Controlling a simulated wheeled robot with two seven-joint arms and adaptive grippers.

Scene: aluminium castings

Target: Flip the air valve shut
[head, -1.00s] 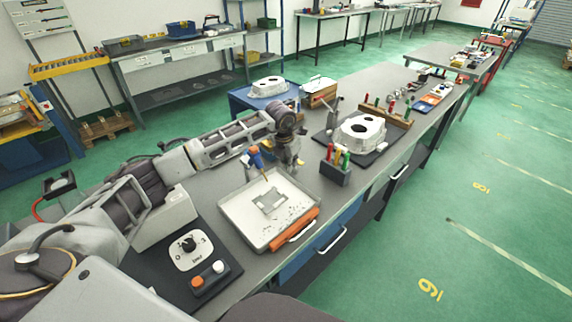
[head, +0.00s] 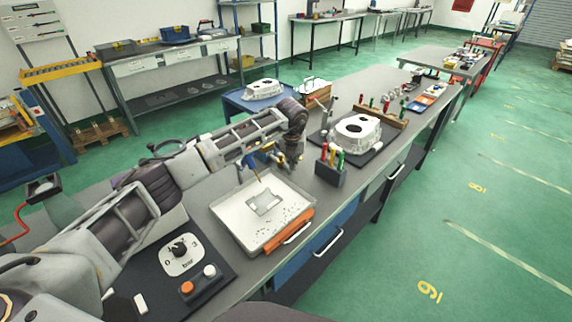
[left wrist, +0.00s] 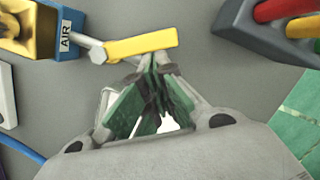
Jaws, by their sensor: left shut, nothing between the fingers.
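In the left wrist view the air valve has a yellow lever (left wrist: 140,46), a silver hex nut at its left end, and a brass body (left wrist: 28,28) at the upper left. A blue block marked AIR (left wrist: 66,35) sits between them. The lever lies nearly crosswise, its free end to the right. My left gripper (left wrist: 157,65) is shut and empty, its fingertips at or just under the lever's middle; I cannot tell whether they touch. In the head view my left gripper (head: 291,166) hangs low over the bench and the valve is hard to make out. My right gripper is not in view.
A grey tray (head: 226,210) with a plate in it lies in front of my left gripper. A dark holder with coloured handles (head: 330,173) stands close on the right, also in the left wrist view (left wrist: 262,35). A white casting (head: 358,131) stands farther back.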

